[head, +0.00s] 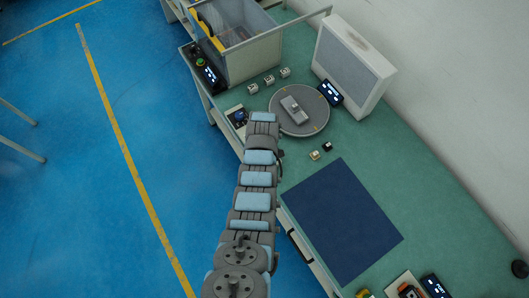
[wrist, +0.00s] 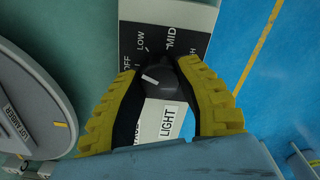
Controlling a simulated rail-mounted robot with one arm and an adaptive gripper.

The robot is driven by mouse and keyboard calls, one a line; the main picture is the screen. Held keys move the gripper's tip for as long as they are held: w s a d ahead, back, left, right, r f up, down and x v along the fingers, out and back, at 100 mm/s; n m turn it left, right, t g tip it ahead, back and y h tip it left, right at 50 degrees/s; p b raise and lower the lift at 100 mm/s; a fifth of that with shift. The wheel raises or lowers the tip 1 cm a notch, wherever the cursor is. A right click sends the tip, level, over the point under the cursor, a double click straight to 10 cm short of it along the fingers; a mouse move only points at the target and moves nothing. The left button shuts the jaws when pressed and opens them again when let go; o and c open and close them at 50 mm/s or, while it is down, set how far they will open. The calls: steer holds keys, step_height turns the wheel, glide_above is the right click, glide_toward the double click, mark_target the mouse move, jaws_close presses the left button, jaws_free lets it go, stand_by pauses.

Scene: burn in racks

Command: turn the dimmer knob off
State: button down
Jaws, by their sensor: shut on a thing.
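The dimmer knob (wrist: 168,84) is dark and round, with a short white pointer mark on its left side, towards the OFF label. It sits on a black-and-white panel (wrist: 180,15) printed OFF, LOW, MID and LIGHT. My gripper (wrist: 158,70) has its yellow ribbed fingers on both sides of the knob and is shut on it. In the head view the panel (head: 233,111) lies at the bench's left edge, beside my arm's end; the knob and fingers are not clear there.
A round grey turntable (head: 316,124) carrying a grey part (head: 295,107) is right of the panel; its rim also shows in the wrist view (wrist: 60,105). A clear-walled box (head: 250,60) and a white screened unit (head: 350,70) stand behind. The blue mat (head: 342,220) is bare.

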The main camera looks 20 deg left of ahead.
steer(key=shift+f+n+b, duration=0.1)
steer(key=shift+n+b, duration=1)
steer(key=shift+n, duration=1)
steer(key=c, duration=0.6)
jaws_free()
step_height(320, 180, up, 9)
steer(key=shift+r, duration=0.1)
steer(key=shift+d+r, duration=0.1)
steer(key=shift+r, duration=0.15)
steer(key=shift+r, duration=1.2)
